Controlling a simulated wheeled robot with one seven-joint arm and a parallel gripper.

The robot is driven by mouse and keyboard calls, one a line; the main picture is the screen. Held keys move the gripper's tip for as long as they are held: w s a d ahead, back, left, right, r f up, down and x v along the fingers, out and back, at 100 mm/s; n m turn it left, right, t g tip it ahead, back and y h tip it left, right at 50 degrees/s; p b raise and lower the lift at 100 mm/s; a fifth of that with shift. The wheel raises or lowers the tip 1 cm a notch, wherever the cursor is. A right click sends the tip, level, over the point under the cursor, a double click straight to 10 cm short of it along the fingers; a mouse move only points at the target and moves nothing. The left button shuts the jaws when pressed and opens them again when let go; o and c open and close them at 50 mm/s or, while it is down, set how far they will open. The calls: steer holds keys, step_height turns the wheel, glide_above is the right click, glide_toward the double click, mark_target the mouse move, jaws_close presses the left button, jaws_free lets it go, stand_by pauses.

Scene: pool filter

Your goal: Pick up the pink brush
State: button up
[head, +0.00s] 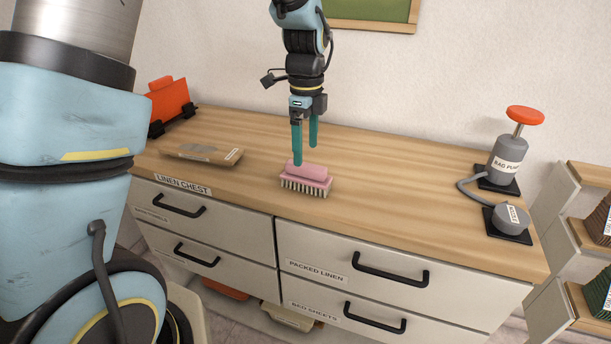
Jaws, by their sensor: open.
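The pink brush (307,176) lies bristles down near the front edge of the wooden top of the linen chest (400,185). Its pale bristles face the front. My gripper (305,157) points down from above, with two teal fingers apart. The fingertips are right at the brush in the picture, the left one by the brush's back edge and the right one seemingly behind it. I cannot tell whether they touch it. Nothing is held between the fingers.
A brown flat packet (202,153) lies left of the brush. An orange item on a black stand (168,104) is at the back left. A grey pump with a red knob (508,155) and a grey round part (508,218) stand at the right. The top between is clear.

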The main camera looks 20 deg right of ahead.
mark_target(306, 165)
steer(key=shift+s+f+p, duration=0.15)
steer(key=shift+f+p, duration=1.1)
steer(key=shift+f, duration=2.75)
steer(key=shift+c, duration=0.4)
jaws_close()
step_height(306, 165, up, 10)
steer(key=shift+r+b, duration=0.1)
steer(key=shift+b, duration=1.1)
